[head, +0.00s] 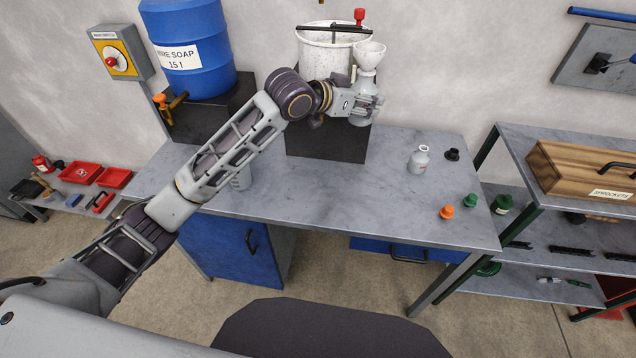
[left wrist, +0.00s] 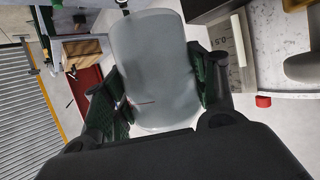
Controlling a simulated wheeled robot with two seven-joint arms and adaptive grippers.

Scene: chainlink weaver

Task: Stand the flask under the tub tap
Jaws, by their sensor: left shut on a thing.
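A pale flask (head: 362,118) with a wide funnel-like top (head: 370,52) is upright in my left gripper (head: 367,102), above the bench. It fills the space between the dark green finger pads in the left wrist view (left wrist: 155,65). The white tub (head: 322,58), with a dark bar and red knob on top, stands on a black block (head: 325,143) just behind and left of the flask. My gripper and the flask hide the tub's lower right front. I cannot make out the tub's tap. My right gripper is not in view.
A blue soap drum (head: 188,50) with an orange-handled tap stands at the left. A small white bottle (head: 419,160), a black cap (head: 452,154), an orange stopper (head: 447,212) and a green stopper (head: 470,200) are on the right of the bench (head: 350,205). Its front middle is clear.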

